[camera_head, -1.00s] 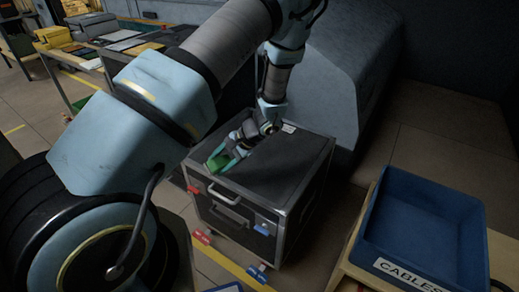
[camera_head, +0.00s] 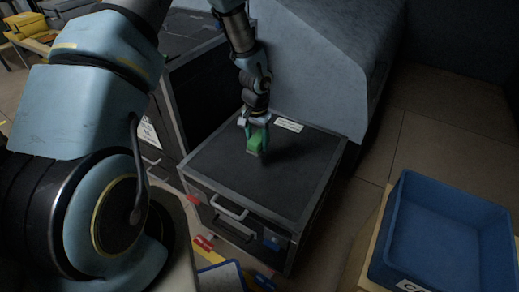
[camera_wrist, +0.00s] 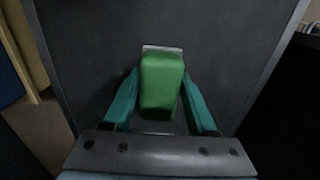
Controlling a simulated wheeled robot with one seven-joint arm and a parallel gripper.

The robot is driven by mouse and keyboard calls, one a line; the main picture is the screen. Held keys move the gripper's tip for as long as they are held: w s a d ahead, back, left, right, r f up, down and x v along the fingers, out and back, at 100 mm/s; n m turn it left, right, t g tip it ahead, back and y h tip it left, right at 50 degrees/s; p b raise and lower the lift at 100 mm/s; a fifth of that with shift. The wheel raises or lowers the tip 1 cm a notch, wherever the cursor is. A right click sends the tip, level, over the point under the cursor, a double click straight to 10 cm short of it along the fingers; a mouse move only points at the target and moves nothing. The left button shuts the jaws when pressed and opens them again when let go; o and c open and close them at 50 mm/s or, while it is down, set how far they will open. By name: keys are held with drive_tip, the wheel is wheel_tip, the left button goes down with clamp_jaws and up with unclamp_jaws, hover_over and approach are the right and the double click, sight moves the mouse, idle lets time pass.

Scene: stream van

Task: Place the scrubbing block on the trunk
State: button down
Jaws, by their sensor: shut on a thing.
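The scrubbing block (camera_head: 255,143) is a green block, held by my gripper (camera_head: 256,136) over the trunk's lid. In the wrist view the green block (camera_wrist: 161,85) sits between the two teal fingers of my gripper (camera_wrist: 160,92), which are shut on it. A pale strip shows at its far end. The trunk (camera_head: 225,165) is a dark case with metal edges, a front handle and a flat black top. Its lid also fills most of the wrist view (camera_wrist: 90,45). The block is at or just above the lid; I cannot tell whether it touches.
A white label (camera_head: 289,125) lies on the trunk's lid near the back. A blue bin (camera_head: 392,235) marked with a label stands at the right. A taller dark case (camera_head: 200,85) is behind left. Most of the trunk's lid is bare.

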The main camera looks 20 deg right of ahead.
sight(257, 138)
wheel_tip(257, 138, down, 8)
drive_tip(key=shift+f+p, duration=0.1)
drive_tip(key=shift+p, duration=0.55)
drive_tip(key=shift+c, duration=1)
unclamp_jaws()
wheel_tip(257, 138, up, 12)
drive_tip(key=shift+r+b, duration=0.1)
drive_tip(key=shift+b, duration=1)
drive_tip(key=s+a+r+n, duration=0.2)
drive_tip(key=a+r, duration=0.4)
drive_tip(key=a, duration=0.3)
drive_tip(key=s+a+r+n+t, duration=0.1)
drive_tip(key=s+a+r+n, duration=0.1)
drive_tip(key=a+r+n, duration=0.2)
drive_tip(key=s+a+r+n, duration=0.3)
drive_tip(key=a+r, duration=0.7)
drive_tip(key=a, duration=0.5)
drive_tip(key=shift+r+t, duration=0.2)
drive_tip(key=shift+t, duration=0.1)
